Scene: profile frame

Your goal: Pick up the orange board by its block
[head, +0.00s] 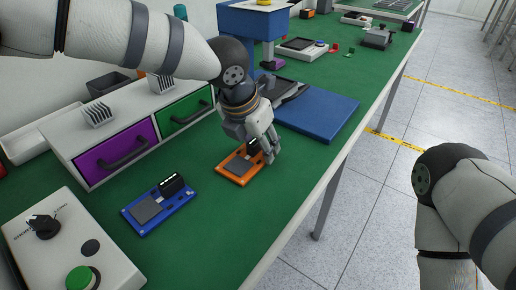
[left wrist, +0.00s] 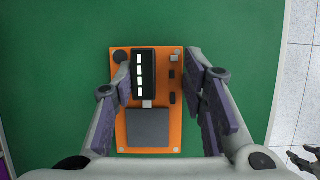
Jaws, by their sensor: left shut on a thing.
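The orange board (head: 238,166) lies flat on the green table, with a grey square plate and a black block on it. In the left wrist view the orange board (left wrist: 165,140) shows its upright black block (left wrist: 144,75) with several white marks. My left gripper (head: 262,150) is down over the board, shut on it, one finger on each side of the block. Finger contact with the block is not clear to see; the fingers partly hide the board. My right arm hangs beyond the table's right edge. A dark jointed part (left wrist: 304,161), likely my right gripper, shows small.
A blue board (head: 160,208) with a black block lies to the left. A blue plate (head: 318,113) lies behind my left gripper. Purple (head: 103,165) and green (head: 186,116) drawers stand at the left. A button box (head: 62,245) is at the front left.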

